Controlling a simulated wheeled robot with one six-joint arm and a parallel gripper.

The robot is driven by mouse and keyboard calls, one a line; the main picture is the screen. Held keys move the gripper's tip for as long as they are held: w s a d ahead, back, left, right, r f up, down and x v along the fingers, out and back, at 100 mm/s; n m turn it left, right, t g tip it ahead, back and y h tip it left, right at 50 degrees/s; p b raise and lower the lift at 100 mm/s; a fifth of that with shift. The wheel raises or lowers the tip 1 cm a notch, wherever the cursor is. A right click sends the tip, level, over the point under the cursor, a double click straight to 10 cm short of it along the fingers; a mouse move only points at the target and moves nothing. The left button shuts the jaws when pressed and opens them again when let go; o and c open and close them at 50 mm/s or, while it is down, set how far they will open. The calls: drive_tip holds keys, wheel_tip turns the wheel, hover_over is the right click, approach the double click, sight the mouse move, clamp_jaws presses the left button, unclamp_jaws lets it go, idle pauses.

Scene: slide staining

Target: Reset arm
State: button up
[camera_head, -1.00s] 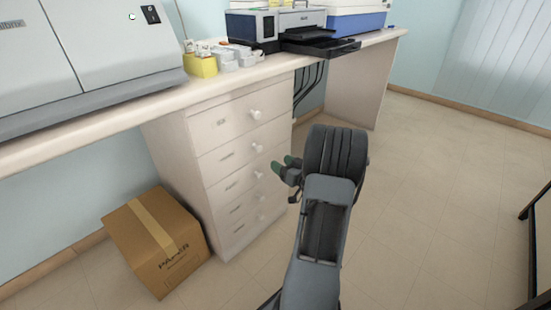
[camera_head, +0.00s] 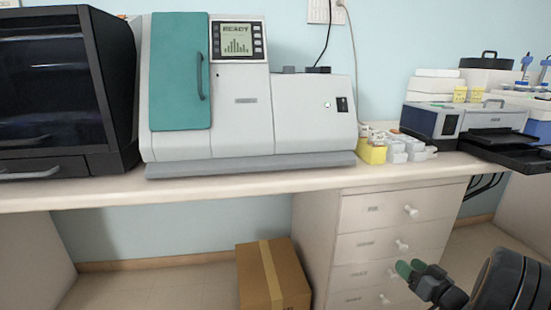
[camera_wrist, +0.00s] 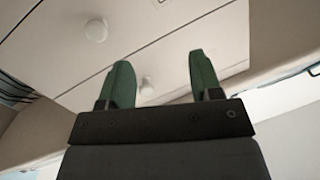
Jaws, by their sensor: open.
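My gripper (camera_head: 410,270) shows at the lower right of the head view, with green fingertips in front of the drawer unit. In the wrist view my gripper (camera_wrist: 160,80) has its two green fingers spread apart with nothing between them. The white drawer fronts with round knobs (camera_wrist: 96,30) lie beyond the fingers. Part of my dark arm fills the lower right corner of the head view; the rest of it is out of the picture.
A bench (camera_head: 230,187) carries a dark cabinet (camera_head: 50,95), a grey machine with a teal door (camera_head: 180,70), and a printer (camera_head: 490,140). White drawers (camera_head: 385,215) stand below. A cardboard box (camera_head: 290,272) sits on the floor.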

drive_tip(key=s+a+r+n+g+y+p, duration=0.1)
drive_tip(key=s+a+r+g+y+p, duration=0.1)
drive_tip(key=a+r+g+p, duration=0.6)
drive_tip(key=s+a+r+n+g+y+p, duration=0.1)
drive_tip(key=s+a+r+g+y+p, duration=0.3)
drive_tip(key=a+r, duration=0.75)
drive_tip(key=s+a+r+h+p, duration=0.2)
drive_tip(key=s+r+h+p, duration=0.2)
drive_tip(key=r+p, duration=0.4)
drive_tip(key=s+a+r+m+h+p, duration=0.1)
drive_tip(key=s+a+r+h+p, duration=0.2)
drive_tip(key=r+p, duration=0.6)
drive_tip(key=s+h+p, duration=0.1)
drive_tip(key=s+h, duration=0.1)
drive_tip(key=h, duration=0.1)
drive_tip(key=shift+s+a+m+g, duration=0.3)
drive_tip(key=shift+a+g, duration=0.05)
drive_tip(key=shift+g, duration=0.05)
